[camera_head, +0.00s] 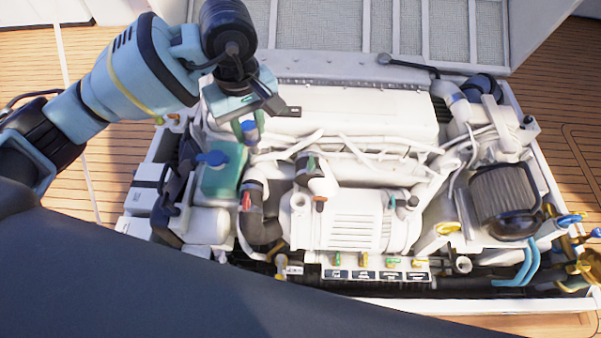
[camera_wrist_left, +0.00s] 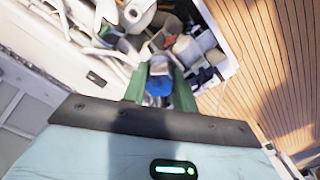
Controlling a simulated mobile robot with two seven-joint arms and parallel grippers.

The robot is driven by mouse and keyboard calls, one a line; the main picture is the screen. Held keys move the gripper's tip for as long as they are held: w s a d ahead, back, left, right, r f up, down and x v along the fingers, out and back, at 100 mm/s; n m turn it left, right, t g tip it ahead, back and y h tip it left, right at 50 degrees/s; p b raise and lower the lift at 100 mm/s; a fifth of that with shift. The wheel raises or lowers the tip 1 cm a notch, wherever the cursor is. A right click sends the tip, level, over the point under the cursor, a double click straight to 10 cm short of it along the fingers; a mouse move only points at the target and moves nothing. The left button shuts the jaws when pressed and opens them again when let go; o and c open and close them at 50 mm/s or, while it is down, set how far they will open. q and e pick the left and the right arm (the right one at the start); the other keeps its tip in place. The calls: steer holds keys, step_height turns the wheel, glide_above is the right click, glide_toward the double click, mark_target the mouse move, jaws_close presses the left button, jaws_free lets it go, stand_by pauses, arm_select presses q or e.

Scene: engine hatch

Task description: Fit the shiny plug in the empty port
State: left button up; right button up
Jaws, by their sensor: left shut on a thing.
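My left gripper (camera_head: 247,128) comes in from the upper left, above the back left of the engine. Its green fingers point down and are shut on a small part with a blue section, which I take to be the plug (camera_head: 249,132). In the left wrist view the fingers (camera_wrist_left: 158,88) hold this part, with a shiny silvery section and a blue section (camera_wrist_left: 157,87). It is in the air above the green tank. I cannot tell which opening is the empty port. My right gripper is not in view.
A green tank (camera_head: 223,178) with a blue cap (camera_head: 212,158) is just below the gripper. A labelled row (camera_head: 375,274) with several coloured handles lies at the front. An open pipe end (camera_head: 463,265) is right of it. A black ribbed filter (camera_head: 503,196) stands at right.

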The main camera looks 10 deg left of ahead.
arm_select(q)
steer(key=w+d+f+m+b, duration=0.2)
steer(key=f+m, duration=0.6)
steer(key=m, duration=0.3)
steer(key=w+d+f+m+b, duration=0.3)
steer(key=f+m, duration=0.5)
steer(key=m, duration=0.3)
steer(key=w+d+f+m+b, duration=0.2)
steer(key=f+m, duration=0.7)
steer(key=m, duration=0.2)
steer(key=shift+w+d+m+b, duration=0.2)
steer(key=shift+d+m+b, duration=0.1)
steer(key=shift+d+b, duration=0.1)
steer(key=shift+f, duration=0.2)
